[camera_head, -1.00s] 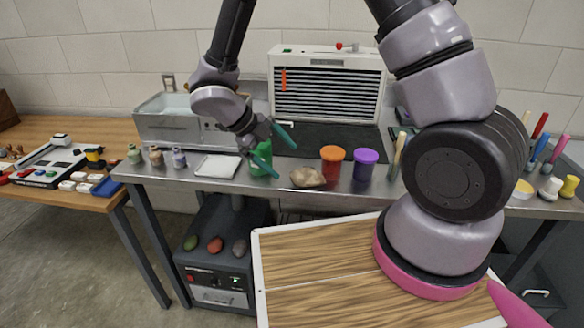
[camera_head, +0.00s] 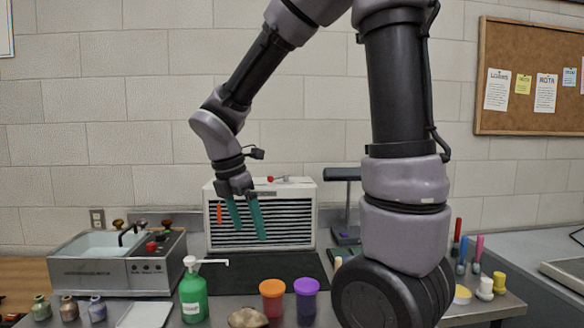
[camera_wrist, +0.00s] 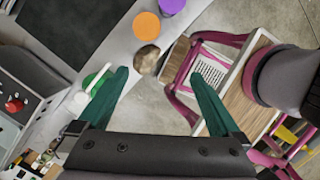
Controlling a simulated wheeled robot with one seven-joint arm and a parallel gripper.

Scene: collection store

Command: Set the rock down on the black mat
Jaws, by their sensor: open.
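The rock (camera_head: 247,318) is tan and lumpy. It lies at the front edge of the metal bench, at the bottom of the head view, and also shows in the wrist view (camera_wrist: 148,58). The black mat (camera_head: 285,266) lies flat further back on the bench, in front of the slatted cabinet, and shows at upper left in the wrist view (camera_wrist: 75,30). My gripper (camera_head: 248,232) has two teal fingers, spread apart and empty. It is above the bench and apart from the rock. In the wrist view its fingertips (camera_wrist: 160,75) show below the rock.
An orange-lidded jar (camera_head: 272,300) and a purple-lidded jar (camera_head: 306,298) stand right of the rock. A green pump bottle (camera_head: 193,298) stands left of it. The mat's visible surface looks clear.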

